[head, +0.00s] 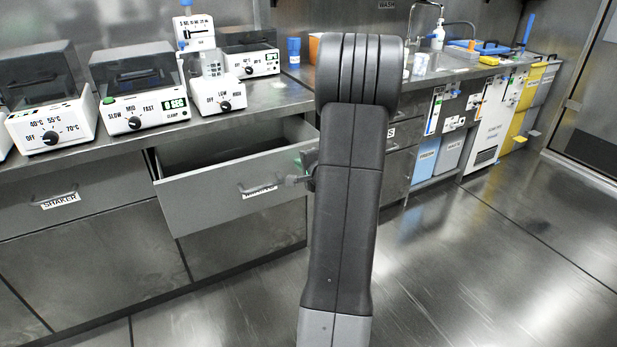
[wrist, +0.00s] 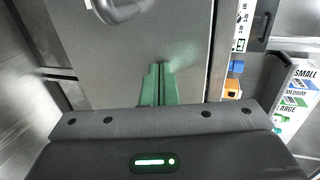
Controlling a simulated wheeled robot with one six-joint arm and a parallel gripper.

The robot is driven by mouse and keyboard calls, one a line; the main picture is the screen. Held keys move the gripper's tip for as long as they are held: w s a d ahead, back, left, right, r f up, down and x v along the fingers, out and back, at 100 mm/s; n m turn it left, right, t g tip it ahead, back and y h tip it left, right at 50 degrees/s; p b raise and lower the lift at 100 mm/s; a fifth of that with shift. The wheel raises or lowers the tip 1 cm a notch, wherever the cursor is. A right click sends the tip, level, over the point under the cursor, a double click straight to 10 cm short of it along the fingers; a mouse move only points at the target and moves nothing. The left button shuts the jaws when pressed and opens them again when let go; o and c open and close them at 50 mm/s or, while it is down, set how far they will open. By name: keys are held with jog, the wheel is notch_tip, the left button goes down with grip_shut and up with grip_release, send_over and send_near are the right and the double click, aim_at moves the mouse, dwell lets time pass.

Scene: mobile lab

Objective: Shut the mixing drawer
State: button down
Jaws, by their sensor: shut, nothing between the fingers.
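The mixing drawer (head: 235,190) stands pulled out below the counter in the head view, its grey front facing the room and its inside showing. Its label is small and partly unreadable. Its bar handle (head: 262,186) is on the front and also shows at the top of the wrist view (wrist: 118,9). My gripper (wrist: 160,70) has its green fingers together and empty, pointing at the grey drawer front (wrist: 120,55). The fingertips are at or very close to that front, beside the handle; I cannot tell whether they touch. In the head view my arm hides most of the gripper.
The shaker drawer (head: 60,197) to the left is shut. The counter (head: 275,97) above carries several lab devices, including a slow-to-fast mixer (head: 140,90) and a low-high stirrer (head: 222,95). Colored bins (head: 515,130) stand far right. The floor (head: 470,270) is clear.

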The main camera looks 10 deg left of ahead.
jog(key=w+a+p, duration=0.1)
jog(key=w+a, duration=0.5)
jog(key=w, duration=0.4)
jog(key=w+a+p, duration=0.1)
jog(key=w+a, duration=0.6)
jog(key=w, duration=0.3)
jog(key=shift+a+r+p, duration=0.2)
jog(key=shift+p, duration=0.2)
